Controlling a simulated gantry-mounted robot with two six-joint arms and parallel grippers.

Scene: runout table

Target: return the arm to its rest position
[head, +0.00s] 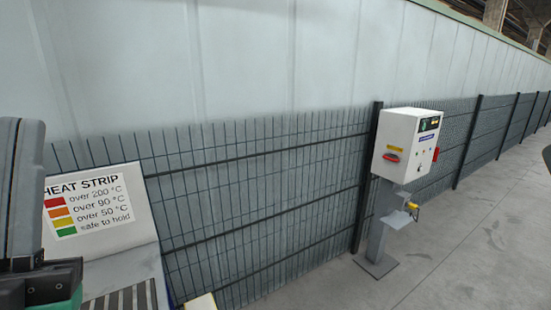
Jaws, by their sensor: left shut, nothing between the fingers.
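My left arm and gripper (42,285) are at the left edge, dark grey with a green part low down. The gripper is shut and empty. Its fingertips are cut off or hidden, and it appears in front of a pale panel. My right gripper is not in view; a small dark piece shows at the right edge, and I cannot tell what it is.
The pale panel (140,228) carries a heat strip label (90,205) with coloured squares. Behind it runs a dark mesh fence (270,200). A white control box (407,142) stands on a grey post (380,235). The concrete floor (470,260) at the right is clear.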

